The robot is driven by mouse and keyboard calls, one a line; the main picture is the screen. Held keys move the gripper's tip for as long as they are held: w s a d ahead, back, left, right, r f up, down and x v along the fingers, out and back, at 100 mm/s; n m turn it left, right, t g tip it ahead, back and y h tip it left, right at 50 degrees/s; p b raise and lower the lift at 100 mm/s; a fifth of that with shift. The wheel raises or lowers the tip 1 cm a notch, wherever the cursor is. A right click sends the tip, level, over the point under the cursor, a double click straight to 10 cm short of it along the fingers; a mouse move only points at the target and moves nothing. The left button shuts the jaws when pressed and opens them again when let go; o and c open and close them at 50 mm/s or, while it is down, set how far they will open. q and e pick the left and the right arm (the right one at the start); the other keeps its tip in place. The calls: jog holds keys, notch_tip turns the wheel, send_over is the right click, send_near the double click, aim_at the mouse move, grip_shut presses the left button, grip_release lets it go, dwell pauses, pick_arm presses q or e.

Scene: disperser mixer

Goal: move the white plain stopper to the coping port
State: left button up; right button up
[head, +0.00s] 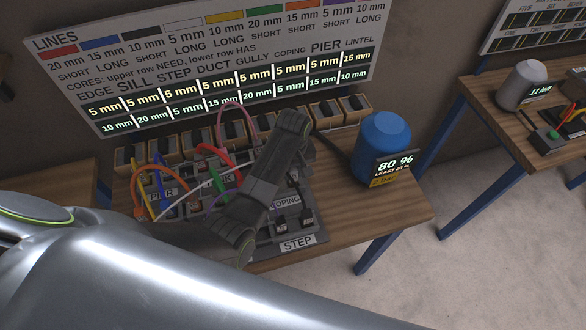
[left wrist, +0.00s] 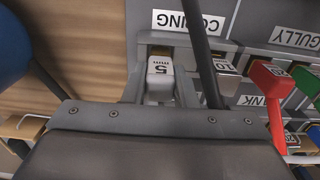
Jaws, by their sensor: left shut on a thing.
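My left gripper (head: 265,185) is over the dark port panel (head: 318,238) on the bench, hiding part of it in the head view. In the left wrist view its fingers (left wrist: 160,85) are shut on a white stopper (left wrist: 160,68) marked 5 mm. The stopper is right beside the COPING label (left wrist: 188,22). I cannot tell how deep it sits in the port there. The COPING label also shows in the head view (head: 287,200), above the STEP label (head: 297,244). My right gripper is not in view.
A blue tank (head: 381,146) with an 80 % display (head: 395,164) stands right of the panel. Coloured cables (head: 160,180) crowd its left side. Red (left wrist: 270,90) and green (left wrist: 303,82) plugs are close by in the wrist view. Several wooden holders (head: 350,108) line the bench back.

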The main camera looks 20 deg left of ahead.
pick_arm(q)
jog(key=shift+f+b, duration=0.35)
jog(key=shift+f, duration=0.55)
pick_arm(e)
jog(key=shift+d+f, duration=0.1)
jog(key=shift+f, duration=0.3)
pick_arm(q)
jog(key=o, duration=1.1)
jog(key=shift+c, duration=0.2)
